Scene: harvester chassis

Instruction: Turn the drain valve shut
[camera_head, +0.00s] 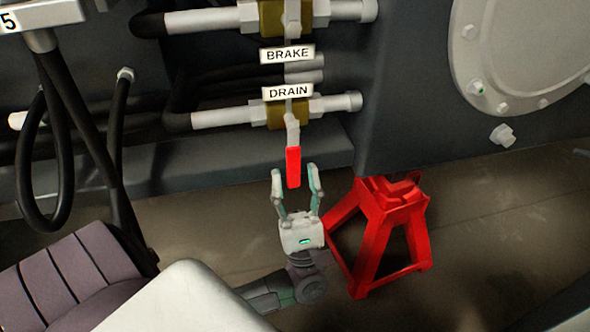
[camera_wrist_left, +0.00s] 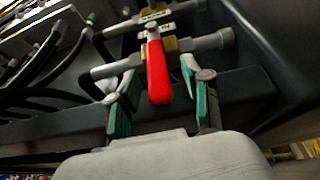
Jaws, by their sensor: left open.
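The drain valve has a brass body (camera_head: 273,113) in a grey pipe, under a white DRAIN label (camera_head: 287,92). Its red-gripped handle (camera_head: 293,166) hangs straight down from the valve. My left gripper (camera_head: 295,173) is open, with its fingertips up near the lower end of the red handle. In the left wrist view the red handle (camera_wrist_left: 157,72) shows between the two open fingers (camera_wrist_left: 160,90), and a gap is visible on both sides. Whether the handle's tip is in depth between the fingers is hard to tell. My right gripper is not in view.
A second valve with a BRAKE label (camera_head: 287,54) sits just above. A red jack stand (camera_head: 385,225) stands right of my left gripper. Black hoses (camera_head: 65,150) hang at the left. A round flange cover (camera_head: 520,60) is at the upper right.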

